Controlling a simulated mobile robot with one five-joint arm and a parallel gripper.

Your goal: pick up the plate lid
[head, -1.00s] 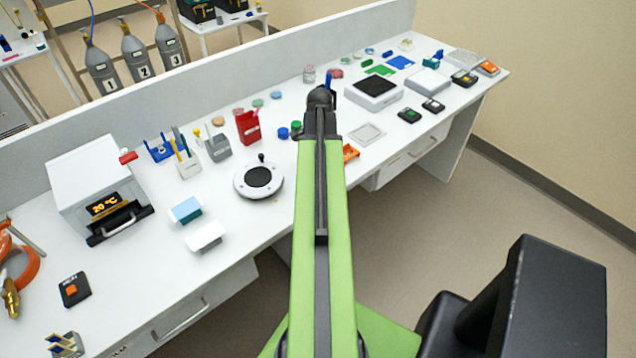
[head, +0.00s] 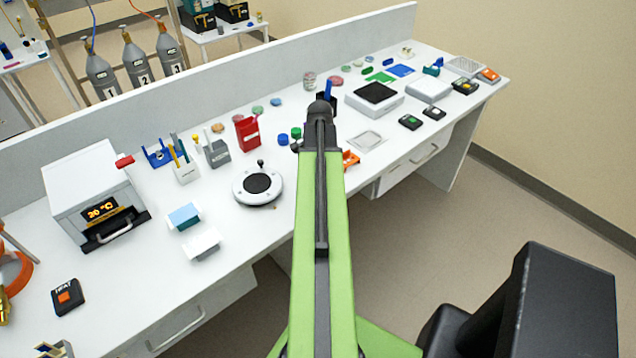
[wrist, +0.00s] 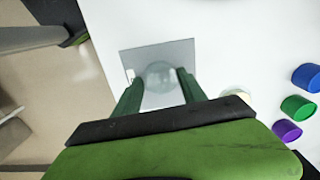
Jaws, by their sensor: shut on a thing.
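In the wrist view my gripper (wrist: 160,86) points down over the white bench. Its two dark green fingers are shut on the plate lid (wrist: 160,73), a clear, rounded piece that shows between the fingertips. A flat grey square (wrist: 143,54) lies behind and under it; whether it is part of the lid or a separate plate I cannot tell. How far the lid is above the bench is unclear.
Blue (wrist: 307,77), green (wrist: 298,107) and purple (wrist: 286,130) caps stand right of my gripper in the wrist view. In the head view, a round black-topped device (head: 258,184) stands left of my arm, a flat pale frame (head: 367,141) and a scale (head: 375,98) right.

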